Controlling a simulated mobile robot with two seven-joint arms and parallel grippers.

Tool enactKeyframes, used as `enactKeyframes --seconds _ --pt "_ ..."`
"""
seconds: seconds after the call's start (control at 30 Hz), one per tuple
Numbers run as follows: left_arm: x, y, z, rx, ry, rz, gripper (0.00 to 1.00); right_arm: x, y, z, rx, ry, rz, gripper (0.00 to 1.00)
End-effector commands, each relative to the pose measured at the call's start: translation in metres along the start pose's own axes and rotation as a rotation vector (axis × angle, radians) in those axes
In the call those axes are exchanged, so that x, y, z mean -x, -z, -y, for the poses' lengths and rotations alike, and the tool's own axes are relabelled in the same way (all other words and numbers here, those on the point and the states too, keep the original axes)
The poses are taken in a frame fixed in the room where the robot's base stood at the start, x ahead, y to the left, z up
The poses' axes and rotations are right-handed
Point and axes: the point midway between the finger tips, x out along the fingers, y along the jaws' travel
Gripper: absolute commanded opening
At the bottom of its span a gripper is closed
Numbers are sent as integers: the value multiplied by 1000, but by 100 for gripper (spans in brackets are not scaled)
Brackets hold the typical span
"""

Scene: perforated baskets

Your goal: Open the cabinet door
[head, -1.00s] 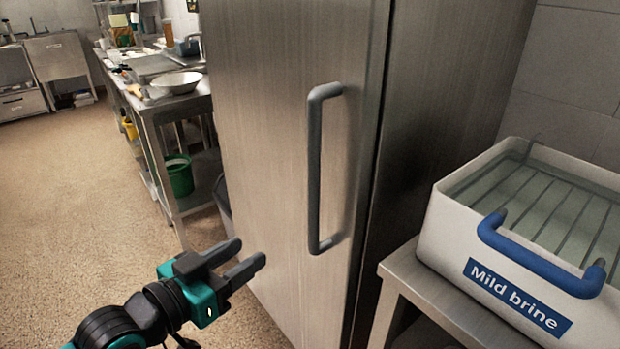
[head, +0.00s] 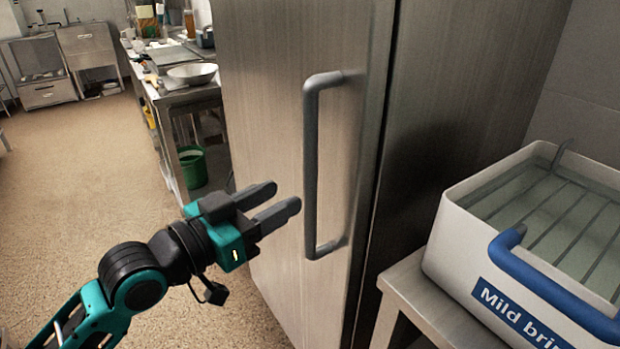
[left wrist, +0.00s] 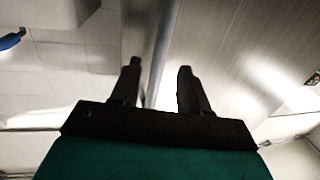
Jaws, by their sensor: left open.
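The cabinet door (head: 262,120) is a tall brushed-steel panel, and it looks shut. A grey vertical bar handle (head: 311,165) stands out near its right edge. My left gripper (head: 286,197) is open and empty, just left of the handle's lower half, with its fingers pointing toward it. In the left wrist view the handle (left wrist: 161,50) runs up between the two open fingers of my left gripper (left wrist: 159,68), beyond their tips. I cannot tell any contact. My right gripper is not in view.
A white tub (head: 470,255) labelled "Mild brine", with a blue handle, stands on a steel table (head: 408,287) right of the cabinet. A steel workbench (head: 172,95) with a bowl stands behind at left. The floor (head: 80,190) at left is clear.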

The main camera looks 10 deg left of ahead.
Motion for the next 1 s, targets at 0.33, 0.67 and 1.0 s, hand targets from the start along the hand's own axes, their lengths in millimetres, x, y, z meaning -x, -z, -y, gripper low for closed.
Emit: enactKeyframes --seconds 0.33,0.67,1.0 --pt "-59 0 1 0 2 -2 45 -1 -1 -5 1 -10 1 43" --pt "-76 -1 0 -1 1 1 45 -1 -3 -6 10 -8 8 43" --pt "-76 0 0 -1 1 1 30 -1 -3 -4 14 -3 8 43"
